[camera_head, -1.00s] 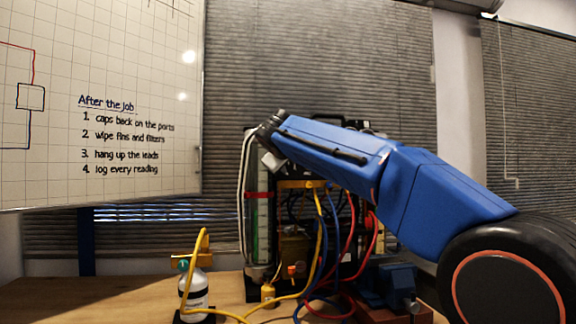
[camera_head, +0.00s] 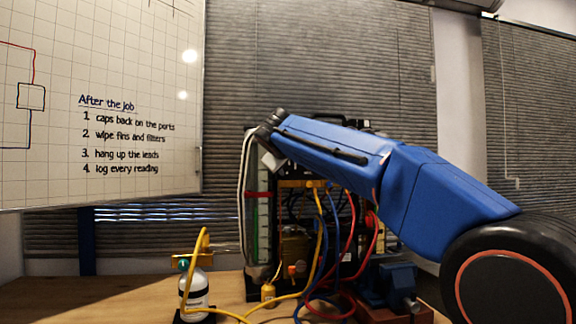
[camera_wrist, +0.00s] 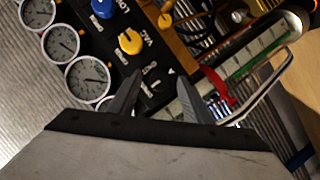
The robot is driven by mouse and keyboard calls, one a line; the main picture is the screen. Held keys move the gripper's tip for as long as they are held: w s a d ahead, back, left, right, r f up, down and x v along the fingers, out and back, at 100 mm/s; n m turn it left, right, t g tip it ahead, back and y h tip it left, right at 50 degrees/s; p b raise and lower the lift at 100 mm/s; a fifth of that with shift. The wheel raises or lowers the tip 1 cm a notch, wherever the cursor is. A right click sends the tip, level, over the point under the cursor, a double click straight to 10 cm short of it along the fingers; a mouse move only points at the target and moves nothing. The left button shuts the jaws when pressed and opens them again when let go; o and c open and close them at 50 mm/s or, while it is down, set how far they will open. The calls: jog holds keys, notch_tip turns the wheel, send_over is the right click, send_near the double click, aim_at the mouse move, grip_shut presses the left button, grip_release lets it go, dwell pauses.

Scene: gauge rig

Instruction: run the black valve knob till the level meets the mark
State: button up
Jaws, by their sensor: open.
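In the wrist view, my gripper (camera_wrist: 158,80) is open, its two dark fingers apart on either side of the black valve knob (camera_wrist: 157,82). The knob is dark on a dark panel, and I cannot tell whether a finger touches it. The clear level tube (camera_wrist: 262,50) runs diagonally at the upper right, with a green strip along it. A red band (camera_wrist: 218,88), perhaps the mark, crosses the tube. In the head view, the tube (camera_head: 264,222) stands upright with the red band (camera_head: 257,194) around it. The exact liquid level is unclear. My arm hides the gripper and knob there.
A yellow knob (camera_wrist: 130,41) and a blue knob (camera_wrist: 103,8) sit beside the black one, near several round dials (camera_wrist: 88,79). A bent metal rail (camera_wrist: 275,82) flanks the tube. Hoses (camera_head: 322,245), a white bottle (camera_head: 195,290) and a blue vise (camera_head: 392,287) crowd the bench.

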jog(key=v, duration=1.7)
dwell(1.2)
